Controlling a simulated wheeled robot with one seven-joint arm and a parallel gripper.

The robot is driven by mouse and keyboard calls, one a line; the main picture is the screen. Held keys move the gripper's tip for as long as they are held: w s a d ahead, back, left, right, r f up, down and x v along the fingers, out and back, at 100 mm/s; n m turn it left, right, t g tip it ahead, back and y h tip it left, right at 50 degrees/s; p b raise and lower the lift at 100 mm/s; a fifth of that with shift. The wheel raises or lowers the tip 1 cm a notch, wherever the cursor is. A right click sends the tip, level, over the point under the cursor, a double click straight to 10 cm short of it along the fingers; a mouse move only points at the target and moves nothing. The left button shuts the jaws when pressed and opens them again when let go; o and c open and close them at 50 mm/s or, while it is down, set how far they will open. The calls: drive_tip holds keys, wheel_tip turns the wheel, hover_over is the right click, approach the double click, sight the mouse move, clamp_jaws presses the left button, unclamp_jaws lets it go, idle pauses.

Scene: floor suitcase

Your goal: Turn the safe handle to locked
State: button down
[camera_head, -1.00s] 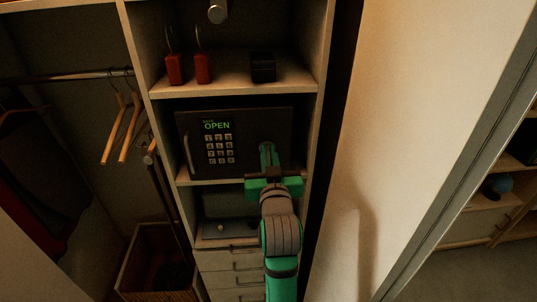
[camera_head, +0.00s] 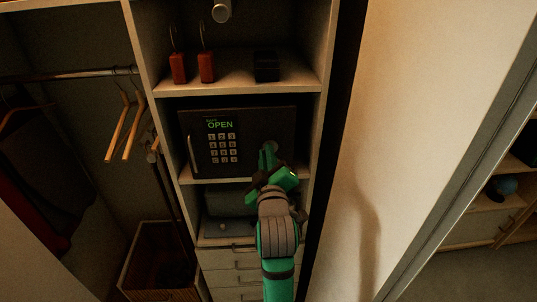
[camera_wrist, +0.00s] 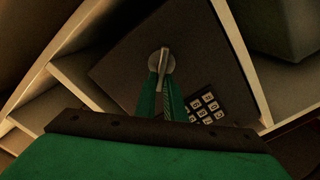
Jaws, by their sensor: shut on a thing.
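The dark safe (camera_head: 202,161) sits in a shelf compartment with its door closed flush. Its green display (camera_head: 220,125) reads OPEN, above a keypad (camera_head: 223,149). My gripper (camera_head: 268,156) reaches the right part of the door and covers most of the handle there. In the wrist view the safe handle (camera_wrist: 164,62) is a metal lever on a round hub, and my gripper's green fingers (camera_wrist: 158,100) are shut on it, one on each side. The wrist view is rolled, so the safe looks tilted.
Two red padlock-like items (camera_head: 207,68) and a black box (camera_head: 265,67) stand on the shelf above. Drawers (camera_head: 243,277) lie below. Hangers (camera_head: 125,125) hang at left. A pale wall panel (camera_head: 430,110) stands to the right.

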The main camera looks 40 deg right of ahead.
drive_tip(key=n, duration=0.3)
drive_tip(key=f+n, duration=0.1)
drive_tip(key=n, duration=0.5)
drive_tip(key=shift+f, duration=0.4)
drive_tip(key=shift+d, duration=0.1)
drive_tip(key=c, duration=1.8)
unclamp_jaws()
drive_tip(key=shift+c, duration=0.2)
drive_tip(key=shift+r, duration=0.15)
drive_tip(key=shift+w+a, duration=0.1)
drive_tip(key=shift+a, duration=0.1)
